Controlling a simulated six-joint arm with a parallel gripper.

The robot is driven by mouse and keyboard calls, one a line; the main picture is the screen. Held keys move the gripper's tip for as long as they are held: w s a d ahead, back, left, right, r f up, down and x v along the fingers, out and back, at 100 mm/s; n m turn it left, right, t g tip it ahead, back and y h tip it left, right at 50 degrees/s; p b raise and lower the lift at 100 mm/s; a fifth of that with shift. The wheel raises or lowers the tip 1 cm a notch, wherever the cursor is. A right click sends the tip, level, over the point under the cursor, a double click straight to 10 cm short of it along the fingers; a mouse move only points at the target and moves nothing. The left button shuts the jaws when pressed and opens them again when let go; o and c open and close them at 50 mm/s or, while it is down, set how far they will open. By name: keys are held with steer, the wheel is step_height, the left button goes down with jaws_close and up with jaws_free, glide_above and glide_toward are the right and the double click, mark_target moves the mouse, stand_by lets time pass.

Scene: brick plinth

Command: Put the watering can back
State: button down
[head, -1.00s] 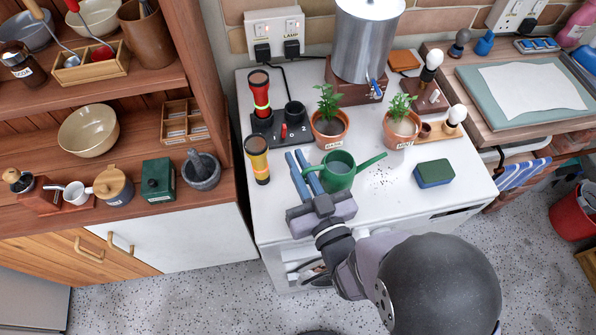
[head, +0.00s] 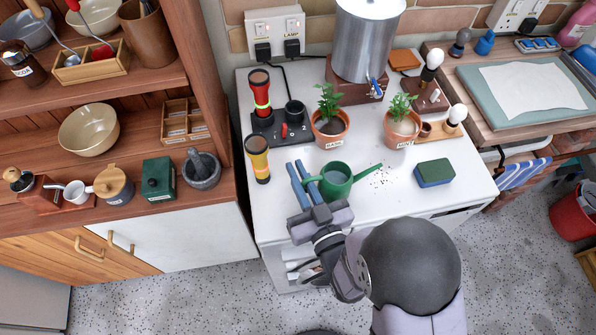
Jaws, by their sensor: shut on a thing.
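The green watering can (head: 338,188) is in the middle of the white worktop area in the head view, its spout pointing right. My gripper (head: 303,172), with blue fingers, is shut on the can at its left side, where the handle is mostly hidden. The can looks roughly upright. I cannot tell whether its base touches the worktop. Two potted plants in terracotta pots stand behind it: the left one (head: 331,137) and the right one (head: 401,137).
A yellow torch (head: 258,166) stands left of my gripper. A red torch (head: 261,97) stands on a black base behind it. A green-blue sponge (head: 434,173) lies to the right, with dark specks (head: 380,177) on the white worktop (head: 400,200) between. A metal urn (head: 366,45) stands at the back.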

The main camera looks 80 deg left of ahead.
steer(key=c, duration=1.9)
jaws_free()
steer(key=shift+o, duration=0.2)
steer(key=shift+r+p, duration=0.2)
steer(key=shift+p, duration=0.15)
steer(key=shift+w+d+f, duration=0.1)
steer(key=shift+d+f, duration=0.05)
steer(key=shift+d, duration=0.1)
steer(key=d+b, duration=0.1)
steer(key=d, duration=0.1)
steer(key=w+d+b, duration=0.1)
steer(key=d, duration=0.2)
steer(key=shift+d, duration=0.1)
steer(key=shift+w+d, duration=0.15)
steer(key=shift+d, duration=0.7)
steer(key=shift+r, duration=0.2)
